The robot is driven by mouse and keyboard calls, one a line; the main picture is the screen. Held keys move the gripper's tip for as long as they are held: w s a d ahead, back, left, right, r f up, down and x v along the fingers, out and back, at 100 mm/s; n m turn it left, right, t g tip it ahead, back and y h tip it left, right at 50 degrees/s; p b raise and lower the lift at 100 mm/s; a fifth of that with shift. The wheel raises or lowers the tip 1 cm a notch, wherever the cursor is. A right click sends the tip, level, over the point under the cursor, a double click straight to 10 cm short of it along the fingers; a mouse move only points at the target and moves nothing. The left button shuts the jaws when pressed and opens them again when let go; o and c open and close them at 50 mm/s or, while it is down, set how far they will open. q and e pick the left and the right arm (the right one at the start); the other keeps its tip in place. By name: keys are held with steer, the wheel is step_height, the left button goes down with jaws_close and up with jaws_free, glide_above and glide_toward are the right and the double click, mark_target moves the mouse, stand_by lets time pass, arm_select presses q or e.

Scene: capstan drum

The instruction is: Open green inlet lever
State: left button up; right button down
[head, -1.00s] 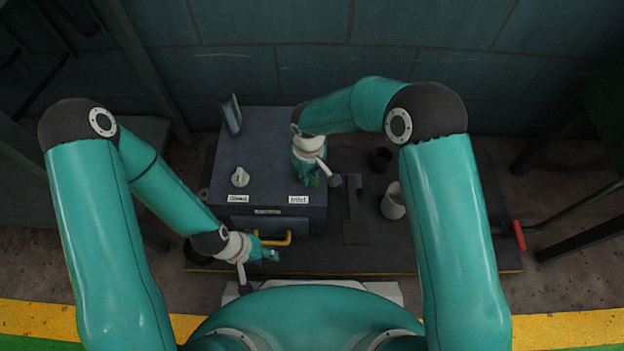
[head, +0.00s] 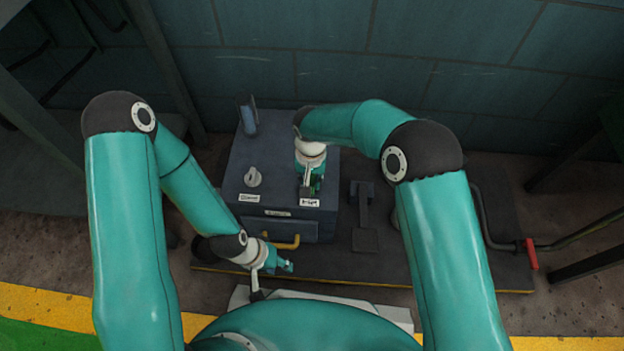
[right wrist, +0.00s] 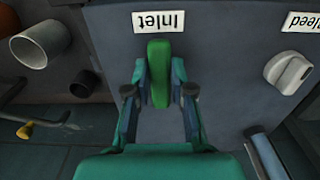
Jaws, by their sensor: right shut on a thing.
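The green inlet lever (right wrist: 158,73) stands on the grey box's top face beside the "Inlet" label (right wrist: 160,22). In the right wrist view its long side runs away from the label. My right gripper (right wrist: 158,92) is shut on it, one finger on each side. In the head view my right gripper (head: 312,187) is over the box's right part and mostly hides the lever. My left gripper (head: 284,266) is low in front of the box, near the yellow drawer handle (head: 283,243); its finger gap is too small to judge.
The grey box (head: 270,155) also carries a light grey bleed knob (head: 253,178) and a blue cylinder (head: 248,120). A dark pedal-like bracket (head: 364,215) stands to the right. A red-gripped bar (head: 530,254) lies farther right.

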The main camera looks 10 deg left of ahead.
steer(key=shift+a, duration=0.1)
stand_by(0.3)
steer(key=c, duration=1)
jaws_free()
step_height(320, 180, up, 12)
